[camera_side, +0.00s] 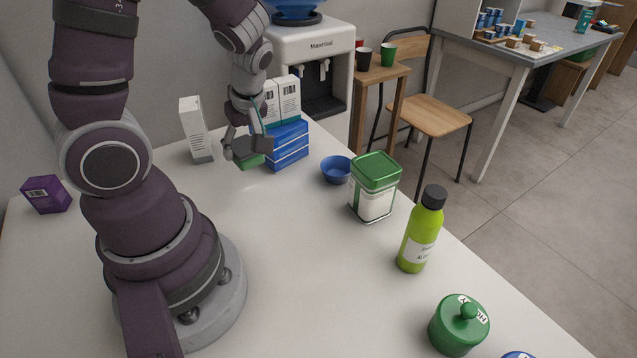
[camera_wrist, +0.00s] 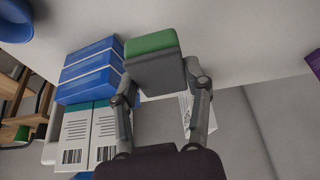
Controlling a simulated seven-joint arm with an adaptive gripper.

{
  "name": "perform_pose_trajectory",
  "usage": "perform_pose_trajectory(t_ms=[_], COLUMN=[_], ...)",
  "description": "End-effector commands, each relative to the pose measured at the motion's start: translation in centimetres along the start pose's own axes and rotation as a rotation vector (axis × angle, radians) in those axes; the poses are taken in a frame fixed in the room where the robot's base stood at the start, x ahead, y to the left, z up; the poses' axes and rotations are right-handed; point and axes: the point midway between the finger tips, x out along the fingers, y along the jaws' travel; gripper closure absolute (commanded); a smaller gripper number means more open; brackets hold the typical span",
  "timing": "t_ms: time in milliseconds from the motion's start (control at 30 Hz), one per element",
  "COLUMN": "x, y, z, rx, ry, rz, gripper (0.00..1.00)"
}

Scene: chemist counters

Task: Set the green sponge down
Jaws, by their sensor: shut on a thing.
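The green sponge (camera_wrist: 152,43) has a green face and a dark grey body. It is between the fingers of my gripper (camera_wrist: 158,82) in the wrist view, and the fingers are shut on it. In the side view my gripper (camera_side: 247,150) is at the back of the white counter, just left of the blue boxes.
Stacked blue boxes (camera_side: 287,146) bear white cartons (camera_side: 287,100) close to my gripper's right. A tall white carton (camera_side: 195,130) stands to its left. A blue bowl (camera_side: 336,170), a green-lidded jar (camera_side: 374,186) and a green bottle (camera_side: 421,230) line the right edge. The middle counter is clear.

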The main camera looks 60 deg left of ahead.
Motion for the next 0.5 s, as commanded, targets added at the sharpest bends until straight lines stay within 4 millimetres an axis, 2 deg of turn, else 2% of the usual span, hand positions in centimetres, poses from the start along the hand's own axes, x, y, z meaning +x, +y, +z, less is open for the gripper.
perform_pose_trajectory(t_ms=[33, 100, 200, 333, 500], x=[0.5, 0.9, 1.3, 1.9, 4.7], y=[-1.2, -2.7, -4.5, -5.7, -6.0], z=[-1.4, -3.0, -4.4, -5.0, -3.8], rx=[-0.146, -0.331, -0.519, -0.639, -0.654], ry=[0.001, 0.001, -0.001, -0.002, -0.002], rz=[-0.061, -0.137, -0.215, -0.269, -0.278], gripper=[0.77, 0.77, 0.77, 0.77, 0.77])
